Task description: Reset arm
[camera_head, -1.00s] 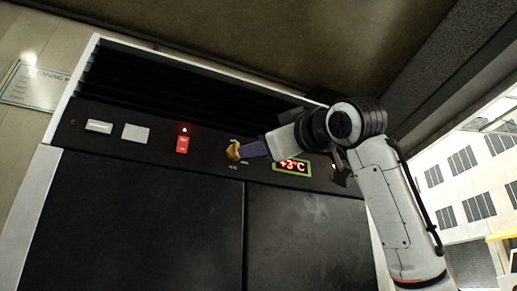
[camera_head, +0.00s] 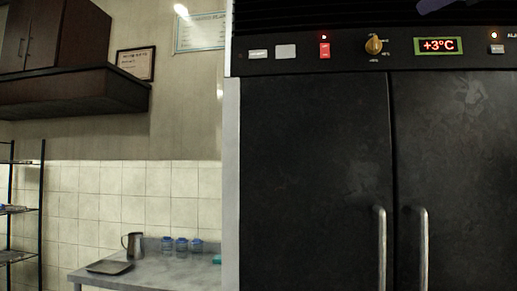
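A tall dark two-door cabinet (camera_head: 315,170) fills the right half of the head view, with two upright handles. On its control strip are a yellow knob (camera_head: 374,45), a red switch (camera_head: 324,50) and a display (camera_head: 438,46) reading +3°C. A small dark bluish shape (camera_head: 436,5) shows at the top edge above the display; it looks like the tip of my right gripper, cut off by the frame. Its fingers cannot be made out. Nothing is seen touching the knob. My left gripper is not in view.
A grey table (camera_head: 150,272) stands left of the cabinet with a metal pitcher (camera_head: 132,244), a dark tray (camera_head: 109,267) and several blue-lidded jars (camera_head: 181,246). A wall cupboard (camera_head: 55,35) and a dark shelf (camera_head: 70,92) hang above. A rack (camera_head: 40,215) stands at the far left.

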